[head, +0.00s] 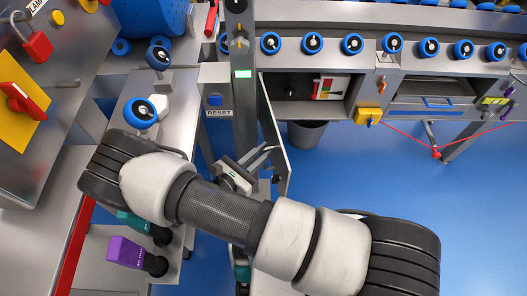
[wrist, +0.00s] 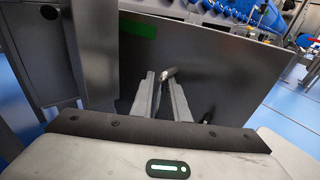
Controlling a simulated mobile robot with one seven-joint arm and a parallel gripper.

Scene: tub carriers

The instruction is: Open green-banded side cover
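The side cover is a flat dark grey panel (wrist: 225,62) with a green band (wrist: 138,29) near its upper left edge in the wrist view. In the head view the cover (head: 276,125) shows nearly edge-on, angled out beside the grey post. A short shiny handle (wrist: 169,73) stands out from the panel, close to my fingertips. My gripper (wrist: 158,82) faces the panel with its two fingers apart, one on each side of the handle's near part; contact cannot be told. In the head view my gripper (head: 250,160) is at the cover's left side, partly hidden by my wrist.
A RESET label and blue button (head: 217,105) are left of the cover. A row of blue knobs (head: 352,45) runs along the back bench. A dark bin (head: 306,133) stands under it. Purple (head: 125,252) and teal blocks lie at lower left. Blue floor at right is open.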

